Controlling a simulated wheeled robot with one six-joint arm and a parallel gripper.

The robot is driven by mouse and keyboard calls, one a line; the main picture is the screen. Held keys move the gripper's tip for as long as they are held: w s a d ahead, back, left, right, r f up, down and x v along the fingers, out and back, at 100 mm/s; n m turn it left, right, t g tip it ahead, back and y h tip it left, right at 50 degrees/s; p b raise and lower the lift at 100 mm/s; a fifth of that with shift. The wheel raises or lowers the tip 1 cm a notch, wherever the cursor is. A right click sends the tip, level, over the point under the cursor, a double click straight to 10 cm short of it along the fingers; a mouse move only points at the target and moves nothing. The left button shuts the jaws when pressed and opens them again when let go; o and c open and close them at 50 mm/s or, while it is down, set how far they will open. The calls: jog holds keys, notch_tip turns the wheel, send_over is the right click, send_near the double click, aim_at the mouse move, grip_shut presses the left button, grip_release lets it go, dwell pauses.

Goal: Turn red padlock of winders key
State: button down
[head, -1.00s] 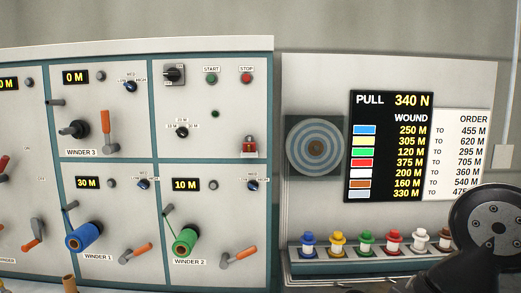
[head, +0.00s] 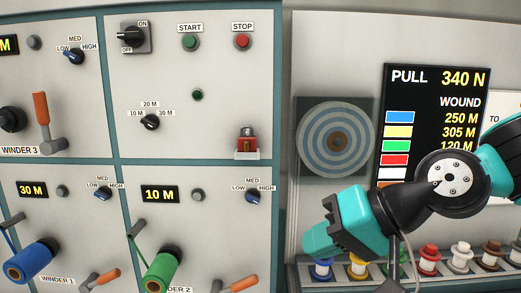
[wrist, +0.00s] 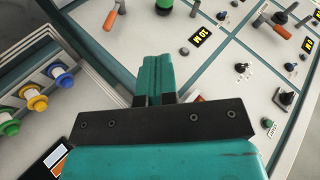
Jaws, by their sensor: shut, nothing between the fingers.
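The red padlock (head: 247,144) sits low at the right of the winder control panel, on a small white-and-red plate, below the STOP button. A key cannot be clearly made out. My teal gripper (head: 318,241) is in front of the spool rack, right of and lower than the padlock, apart from it. Its fingers are together and empty; they also show in the wrist view (wrist: 160,68). In the wrist view I cannot make out the padlock for sure; a small orange-red patch shows beside the gripper body.
The panel has an ON/OFF switch (head: 132,38), a START button (head: 191,42) and a STOP button (head: 242,41). Winder 2's green spool (head: 163,268) sticks out below. Several coloured spools stand on the right rack. Space in front of the padlock is clear.

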jog(key=w+r+m+t+y, duration=0.2)
jog(key=w+r+m+t, duration=0.3)
jog(key=w, duration=0.4)
jog(key=m+t+y, duration=0.1)
jog(key=m+t, duration=0.2)
jog(key=m, duration=0.2)
send_near(249, 148)
jog(key=shift+m+t, duration=0.3)
jog(key=p+x, duration=0.5)
jog(key=p, duration=0.2)
jog(key=shift+w+r+p, duration=0.15)
jog(key=shift+w+p, duration=0.2)
jog(key=shift+a+f+p, duration=0.2)
jog(key=shift+a+p, duration=0.1)
jog(key=shift+a, duration=0.3)
jog(key=shift+w, duration=0.1)
jog(key=shift+f, duration=0.1)
